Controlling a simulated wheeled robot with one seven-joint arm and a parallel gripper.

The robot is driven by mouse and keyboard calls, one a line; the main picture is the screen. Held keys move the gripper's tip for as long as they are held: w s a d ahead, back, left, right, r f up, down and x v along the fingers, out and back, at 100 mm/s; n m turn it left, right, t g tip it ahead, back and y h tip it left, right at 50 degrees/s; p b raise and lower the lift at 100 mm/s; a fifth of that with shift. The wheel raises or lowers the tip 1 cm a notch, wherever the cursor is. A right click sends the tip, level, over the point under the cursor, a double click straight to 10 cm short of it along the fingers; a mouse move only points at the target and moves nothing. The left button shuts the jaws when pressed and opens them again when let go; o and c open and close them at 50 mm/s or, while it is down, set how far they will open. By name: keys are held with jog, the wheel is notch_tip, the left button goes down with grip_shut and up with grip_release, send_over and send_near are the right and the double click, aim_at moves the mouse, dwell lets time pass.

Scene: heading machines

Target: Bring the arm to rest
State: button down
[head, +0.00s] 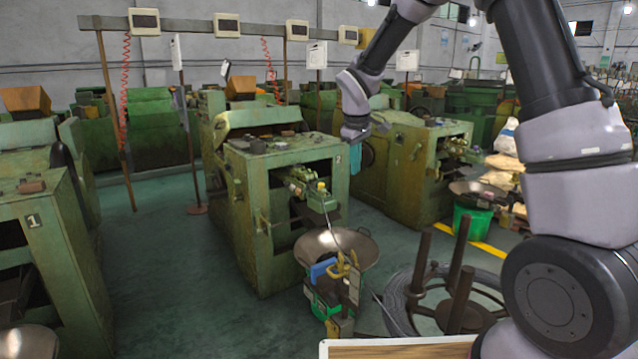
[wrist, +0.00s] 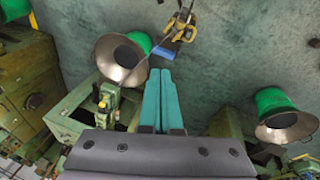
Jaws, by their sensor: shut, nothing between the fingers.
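My arm reaches up from the right side of the head view and bends over the machines, with its wrist in the upper middle. My gripper (head: 368,156) hangs there in front of the green machine marked 2 (head: 262,205) and the machine to its right. In the wrist view my gripper's two teal fingers (wrist: 160,76) lie side by side, shut, with nothing held. I cannot tell its exact distance from the machines.
A metal bowl (head: 337,248) stands before machine 2, with a yellow-handled tool and a blue piece (head: 323,268) beside it. A wire coil stand (head: 460,285) is at lower right. Machine 1 (head: 40,240) is at left. Open floor (head: 155,250) lies between machines 1 and 2.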

jog(key=s+d+r+m+t+y, duration=0.1)
jog(key=s+d+r+m+t, duration=0.1)
jog(key=s+d+r+m, duration=0.75)
jog(key=s+d+r+m+t, duration=0.1)
jog(key=s+r, duration=0.3)
jog(key=s, duration=0.6)
jog(key=s+d+r+m+t+y, duration=0.1)
jog(key=s+d+r+m, duration=0.2)
jog(key=s, duration=0.7)
jog(key=shift+s+d+r+y, duration=0.3)
jog(key=shift+s+d+r, duration=0.1)
jog(key=shift+d, duration=0.2)
